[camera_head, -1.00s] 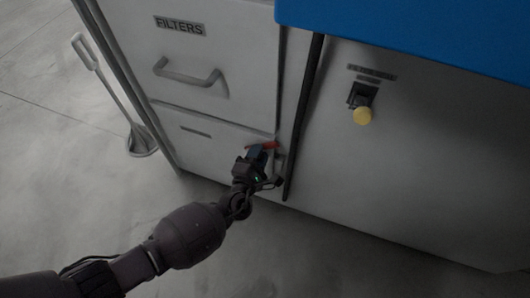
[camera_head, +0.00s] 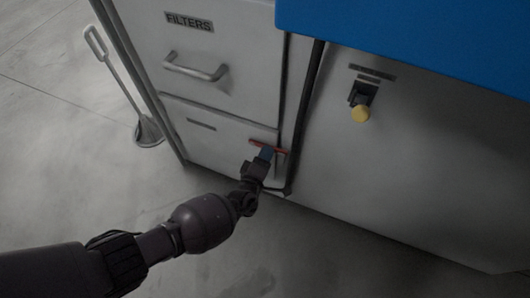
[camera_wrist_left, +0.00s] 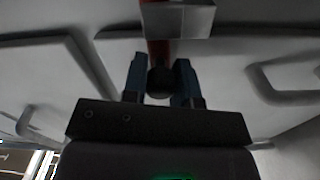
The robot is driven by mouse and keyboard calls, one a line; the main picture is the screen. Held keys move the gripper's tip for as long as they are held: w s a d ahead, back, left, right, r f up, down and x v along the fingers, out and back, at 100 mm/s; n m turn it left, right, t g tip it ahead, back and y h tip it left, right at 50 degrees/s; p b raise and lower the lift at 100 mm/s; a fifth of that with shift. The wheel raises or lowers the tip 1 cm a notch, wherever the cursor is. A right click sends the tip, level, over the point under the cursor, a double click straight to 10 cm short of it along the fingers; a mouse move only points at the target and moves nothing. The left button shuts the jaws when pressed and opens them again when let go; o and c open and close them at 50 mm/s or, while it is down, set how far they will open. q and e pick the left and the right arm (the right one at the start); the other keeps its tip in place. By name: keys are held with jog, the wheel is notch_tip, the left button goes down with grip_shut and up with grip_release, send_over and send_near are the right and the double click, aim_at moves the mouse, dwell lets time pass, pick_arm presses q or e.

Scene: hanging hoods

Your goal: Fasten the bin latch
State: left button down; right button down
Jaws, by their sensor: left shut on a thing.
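The bin front (camera_head: 225,138) is a grey panel below the FILTERS drawer. Its latch has a red lever (camera_head: 276,149), lying nearly level at the panel's upper right, by the cabinet's dark vertical edge. In the left wrist view the red lever (camera_wrist_left: 158,52) runs from under a grey block (camera_wrist_left: 178,20) to a dark round knob (camera_wrist_left: 160,82). My left gripper (camera_head: 266,154) is at the lever, its blue fingers either side of the knob and shut on it. The fingers hide part of the lever in the head view. My right gripper is not in view.
The FILTERS drawer (camera_head: 220,40) has a bar handle (camera_head: 195,68). A blue top (camera_head: 420,35) overhangs that panel. A long-handled tool (camera_head: 120,85) stands at the left. The floor in front is clear.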

pick_arm(q)
jog(key=shift+m, duration=0.3)
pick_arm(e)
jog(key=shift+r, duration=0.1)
pick_arm(q)
jog(key=shift+f, duration=0.1)
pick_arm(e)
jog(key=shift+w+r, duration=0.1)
pick_arm(q)
jog(key=c, duration=0.9)
grip_release()
